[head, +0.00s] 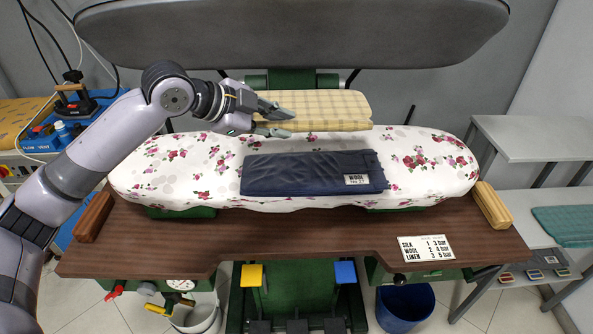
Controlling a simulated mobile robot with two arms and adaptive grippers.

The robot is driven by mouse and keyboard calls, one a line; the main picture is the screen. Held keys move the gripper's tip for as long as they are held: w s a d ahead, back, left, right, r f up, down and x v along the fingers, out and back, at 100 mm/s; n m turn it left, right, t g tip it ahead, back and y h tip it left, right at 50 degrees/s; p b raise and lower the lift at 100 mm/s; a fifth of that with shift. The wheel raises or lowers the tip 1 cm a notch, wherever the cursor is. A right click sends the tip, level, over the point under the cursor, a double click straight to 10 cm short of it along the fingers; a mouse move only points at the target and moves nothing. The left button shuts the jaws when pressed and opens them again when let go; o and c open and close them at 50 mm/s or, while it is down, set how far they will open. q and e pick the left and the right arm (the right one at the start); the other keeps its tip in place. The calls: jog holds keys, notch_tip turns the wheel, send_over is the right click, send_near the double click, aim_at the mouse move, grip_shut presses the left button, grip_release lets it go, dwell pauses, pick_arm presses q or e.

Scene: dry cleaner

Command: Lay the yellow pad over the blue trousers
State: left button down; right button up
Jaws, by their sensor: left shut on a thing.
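The yellow checked pad (325,110) is in the head view, above the far side of the floral pressing board (215,165). My left gripper (277,121) is shut on the pad's left edge. One finger lies over the top and the other shows at the lower left side. Whether the pad touches the board is hard to tell. The folded blue trousers (300,173) lie on the board in front of the pad, with a white label reading WOOL (357,180) at their right end. The trousers' upper face is uncovered. My right gripper is not in view.
The grey upper press plate (300,30) hangs open above the board. A wooden table (300,232) surrounds the board's front, with a white settings card (425,248) on it. Grey shelves (540,140) stand at right; a blue iron station (75,120) is at left.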

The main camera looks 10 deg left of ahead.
pick_arm(q)
notch_tip(320, 180, down, 18)
jog(key=p, duration=0.2)
jog(key=shift+r+p, duration=0.25)
jog(key=shift+p, duration=0.05)
jog(key=c, duration=1.4)
grip_release()
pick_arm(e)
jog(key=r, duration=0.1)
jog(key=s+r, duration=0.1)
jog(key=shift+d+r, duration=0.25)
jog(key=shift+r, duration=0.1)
pick_arm(q)
jog(key=shift+s+a, duration=0.1)
jog(key=shift+s, duration=0.05)
